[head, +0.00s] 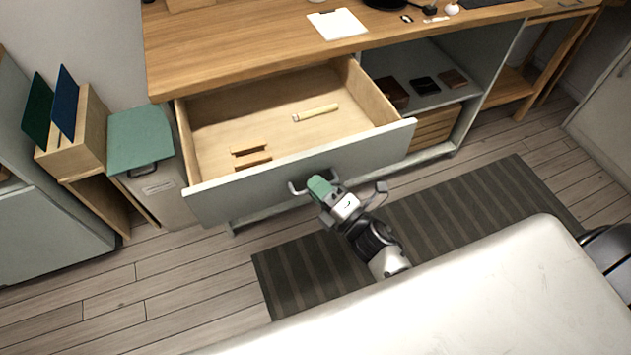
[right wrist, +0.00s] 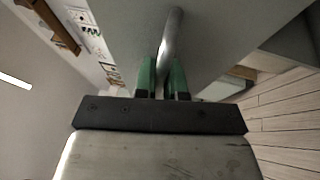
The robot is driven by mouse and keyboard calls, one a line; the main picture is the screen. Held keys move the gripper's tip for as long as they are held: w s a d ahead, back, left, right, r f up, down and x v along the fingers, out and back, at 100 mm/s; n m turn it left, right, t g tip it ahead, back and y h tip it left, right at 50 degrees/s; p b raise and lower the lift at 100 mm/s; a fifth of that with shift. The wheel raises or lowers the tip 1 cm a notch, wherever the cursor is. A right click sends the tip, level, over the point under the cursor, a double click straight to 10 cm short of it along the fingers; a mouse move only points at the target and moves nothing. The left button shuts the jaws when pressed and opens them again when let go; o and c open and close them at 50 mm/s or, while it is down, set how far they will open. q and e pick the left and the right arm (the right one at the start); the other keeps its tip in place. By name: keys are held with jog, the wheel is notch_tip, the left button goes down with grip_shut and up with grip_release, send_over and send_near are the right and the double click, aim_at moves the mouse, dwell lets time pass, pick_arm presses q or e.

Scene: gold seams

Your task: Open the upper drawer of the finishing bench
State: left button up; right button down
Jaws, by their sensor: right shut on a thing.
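The upper drawer (head: 390,143) of the wooden-topped finishing bench (head: 240,50) stands pulled well out in the head view. Its front is grey-green and its inside is pale wood. My right gripper (head: 318,186) is at the drawer's handle (head: 297,187), in front of the drawer face. In the right wrist view its green fingers (right wrist: 162,78) are shut on the metal handle (right wrist: 172,38). Part of the handle is hidden by the fingers. My left gripper is not in view.
Inside the drawer lie a pale stick-like item (head: 315,113) and small wooden pieces (head: 250,155). A bin with a green lid (head: 140,135) stands close to the drawer's left side. A striped dark mat (head: 450,213) lies on the floor in front. Open shelves (head: 440,95) are at the right.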

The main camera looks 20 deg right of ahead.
dwell(0.3)
jog(key=c, duration=1.5)
grip_release()
jog(key=shift+s+d, duration=0.1)
jog(key=shift+s, duration=0.05)
jog(key=b+v, duration=0.1)
jog(key=v, duration=0.9)
jog(key=shift+s, duration=0.25)
jog(key=shift+d, duration=0.15)
